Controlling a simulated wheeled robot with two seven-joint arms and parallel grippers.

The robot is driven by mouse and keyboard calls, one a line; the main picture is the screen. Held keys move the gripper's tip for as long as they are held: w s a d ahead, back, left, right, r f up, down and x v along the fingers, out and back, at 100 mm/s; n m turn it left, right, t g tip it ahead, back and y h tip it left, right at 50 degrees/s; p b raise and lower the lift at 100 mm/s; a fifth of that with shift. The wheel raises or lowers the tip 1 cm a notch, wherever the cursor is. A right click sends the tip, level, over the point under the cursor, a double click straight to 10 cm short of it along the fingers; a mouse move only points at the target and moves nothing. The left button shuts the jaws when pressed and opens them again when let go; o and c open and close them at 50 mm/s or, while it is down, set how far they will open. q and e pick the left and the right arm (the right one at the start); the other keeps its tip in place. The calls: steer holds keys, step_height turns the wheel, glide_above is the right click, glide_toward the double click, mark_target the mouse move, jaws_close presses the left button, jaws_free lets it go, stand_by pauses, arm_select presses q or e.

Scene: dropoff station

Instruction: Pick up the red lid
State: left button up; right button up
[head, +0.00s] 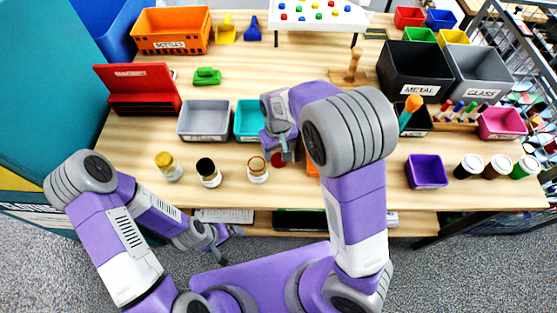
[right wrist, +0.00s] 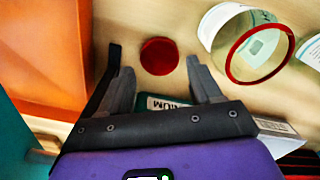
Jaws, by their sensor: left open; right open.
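The red lid (right wrist: 159,56) is a small round disc on the wooden table in the right wrist view. It lies between the lines of my right gripper's two fingers, around their tips; I cannot tell the height gap. My right gripper (head: 282,155) is open and empty, pointing down at the table, and mostly hides the lid in the head view. An open glass jar with a red rim (right wrist: 262,50) stands beside the lid; it also shows in the head view (head: 257,171). My left gripper (head: 222,240) is open and empty, low in front of the table's edge.
A jar with a yellow lid (head: 168,166) and a jar with a black lid (head: 208,172) stand to the left. A grey bin (head: 204,121) and teal bin (head: 247,122) are behind. An orange bin (right wrist: 50,60) is close beside the right gripper. A purple bin (head: 427,171) stands further right.

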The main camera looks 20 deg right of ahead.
mark_target(278, 161)
step_height(278, 161, down, 3)
steer(key=shift+r, duration=0.1)
steer(key=shift+c, duration=0.3)
steer(key=c, duration=0.8)
steer(key=shift+r, duration=0.15)
